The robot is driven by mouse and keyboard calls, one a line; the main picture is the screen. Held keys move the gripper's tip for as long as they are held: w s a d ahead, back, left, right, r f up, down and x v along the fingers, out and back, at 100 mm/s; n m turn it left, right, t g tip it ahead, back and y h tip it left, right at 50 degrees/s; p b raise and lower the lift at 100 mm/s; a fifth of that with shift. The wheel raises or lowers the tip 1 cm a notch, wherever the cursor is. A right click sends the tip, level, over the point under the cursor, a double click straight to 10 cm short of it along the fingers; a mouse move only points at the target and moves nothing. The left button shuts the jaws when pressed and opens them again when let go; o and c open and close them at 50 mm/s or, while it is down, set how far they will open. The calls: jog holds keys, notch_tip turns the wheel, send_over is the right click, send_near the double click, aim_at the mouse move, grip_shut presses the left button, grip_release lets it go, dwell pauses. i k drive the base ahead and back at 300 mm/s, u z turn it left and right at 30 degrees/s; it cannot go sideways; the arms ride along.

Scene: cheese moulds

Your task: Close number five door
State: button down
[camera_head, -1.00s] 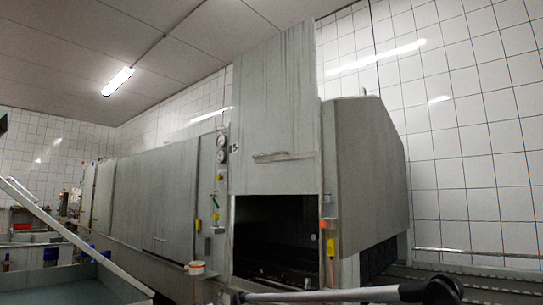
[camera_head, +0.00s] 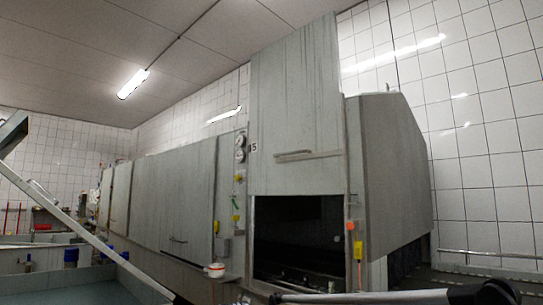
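The number five door (camera_head: 296,105) is a tall flat grey metal panel. It stands raised above a dark square opening (camera_head: 300,235) in the long grey machine. A horizontal handle bar (camera_head: 308,155) runs across the lower part of the door. A small "5" mark (camera_head: 253,147) is on the frame at the door's left. The opening below the door is uncovered. A dark and silver arm part, which seems to be mine, crosses the bottom edge below the opening. My gripper's fingers cannot be made out.
Closed grey panels (camera_head: 188,200) continue along the machine to the left. Two round gauges (camera_head: 240,148) and yellow tags (camera_head: 359,250) sit beside the opening. A grey basin (camera_head: 70,285) is at the lower left.

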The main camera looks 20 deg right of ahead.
aim_at(296, 145)
jog(key=i, duration=0.85)
jog(key=u, duration=0.05)
